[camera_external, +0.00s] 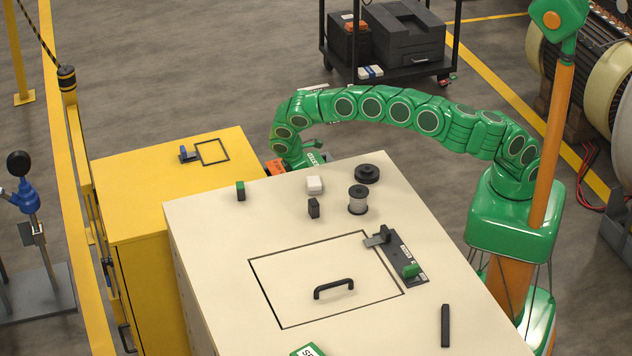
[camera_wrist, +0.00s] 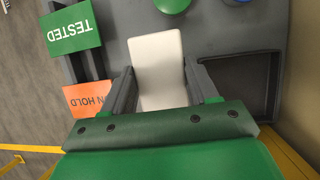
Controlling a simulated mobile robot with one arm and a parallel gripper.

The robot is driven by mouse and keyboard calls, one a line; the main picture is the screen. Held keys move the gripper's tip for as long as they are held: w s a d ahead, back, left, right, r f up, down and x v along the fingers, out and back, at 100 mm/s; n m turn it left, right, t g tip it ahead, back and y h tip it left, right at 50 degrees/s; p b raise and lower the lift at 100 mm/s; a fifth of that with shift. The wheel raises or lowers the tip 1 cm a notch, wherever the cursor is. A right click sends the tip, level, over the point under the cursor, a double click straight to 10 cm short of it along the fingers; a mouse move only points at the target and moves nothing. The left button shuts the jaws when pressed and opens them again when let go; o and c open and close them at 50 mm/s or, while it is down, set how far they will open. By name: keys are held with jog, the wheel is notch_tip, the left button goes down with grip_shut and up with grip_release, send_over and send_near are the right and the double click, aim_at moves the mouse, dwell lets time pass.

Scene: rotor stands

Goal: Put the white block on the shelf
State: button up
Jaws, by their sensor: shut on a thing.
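In the wrist view the white block (camera_wrist: 158,58) is a pale slab between the two dark fingers of my gripper (camera_wrist: 161,85), which is shut on it. Behind the block is a dark grey shelf surface (camera_wrist: 115,50); I cannot tell whether the block touches it. In the external view my green arm bends down behind the cream cabinet (camera_external: 215,240). The fingers and held block are hidden there. A small white piece (camera_external: 314,185) sits on the cream cabinet's top.
A green TESTED card (camera_wrist: 73,28) and an orange ON HOLD card (camera_wrist: 88,98) are left of my gripper. A dark recessed tray (camera_wrist: 238,85) is at right. A green round piece (camera_wrist: 172,4) is beyond the block. A yellow cabinet (camera_external: 150,215) stands beside the cream one.

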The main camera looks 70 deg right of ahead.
jog(key=shift+w+a+f, duration=0.15)
jog(key=shift+w+f, duration=0.95)
jog(key=shift+f, duration=0.25)
jog(key=shift+f, duration=0.15)
jog(key=shift+w+f, duration=0.1)
jog(key=shift+w, duration=0.05)
jog(key=shift+w+a+f, duration=0.1)
jog(key=shift+f, duration=1.5)
jog(key=o, duration=1.4)
jog(key=shift+o, duration=0.2)
